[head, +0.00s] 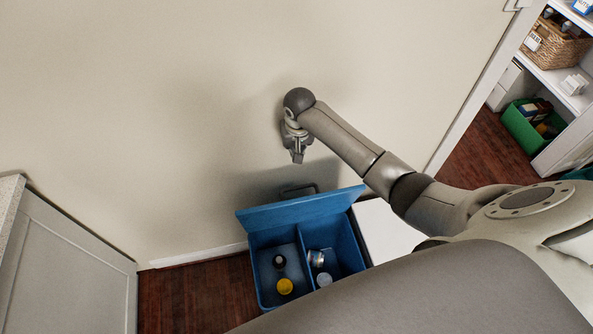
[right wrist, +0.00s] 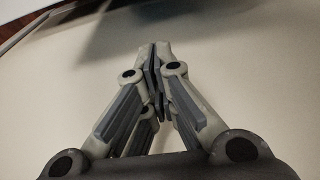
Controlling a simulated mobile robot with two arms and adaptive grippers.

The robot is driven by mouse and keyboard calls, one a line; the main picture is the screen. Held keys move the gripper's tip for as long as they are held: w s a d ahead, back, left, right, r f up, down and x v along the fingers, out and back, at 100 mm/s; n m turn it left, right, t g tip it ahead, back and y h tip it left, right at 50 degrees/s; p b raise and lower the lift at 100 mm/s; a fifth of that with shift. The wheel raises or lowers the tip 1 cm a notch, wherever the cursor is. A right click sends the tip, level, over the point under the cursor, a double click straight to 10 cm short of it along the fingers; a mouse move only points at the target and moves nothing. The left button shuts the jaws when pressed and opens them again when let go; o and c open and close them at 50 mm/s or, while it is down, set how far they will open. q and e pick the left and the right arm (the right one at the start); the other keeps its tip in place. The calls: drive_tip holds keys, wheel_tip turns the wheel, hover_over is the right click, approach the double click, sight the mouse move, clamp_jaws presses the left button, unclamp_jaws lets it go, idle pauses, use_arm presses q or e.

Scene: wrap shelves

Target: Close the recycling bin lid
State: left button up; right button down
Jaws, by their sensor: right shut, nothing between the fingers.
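The blue recycling bin (head: 262,284) stands on the floor against the wall in the head view. Its blue lid (head: 300,207) is open and tilted up at the back, near the wall. Inside the bin are a yellow-topped can, a dark round item and some metal cans. My right gripper (head: 297,158) hangs above and behind the lid, close to the wall, apart from the lid. In the right wrist view its fingers (right wrist: 158,52) are together with nothing between them. My left gripper is not in view.
A white surface (head: 385,230) stands right beside the bin. A grey cabinet (head: 70,265) is at the left. A doorway at the right shows shelves with a wicker basket (head: 556,44) and a green crate (head: 520,130). Wood floor (head: 195,295) is clear left of the bin.

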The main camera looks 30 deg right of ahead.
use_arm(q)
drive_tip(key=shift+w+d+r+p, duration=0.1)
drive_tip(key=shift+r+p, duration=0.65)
use_arm(e)
wheel_tip(320, 180, down, 8)
drive_tip(key=s, duration=0.2)
drive_tip(key=shift+s+a, duration=0.15)
drive_tip(key=shift+a, duration=0.2)
drive_tip(key=shift+r, duration=0.1)
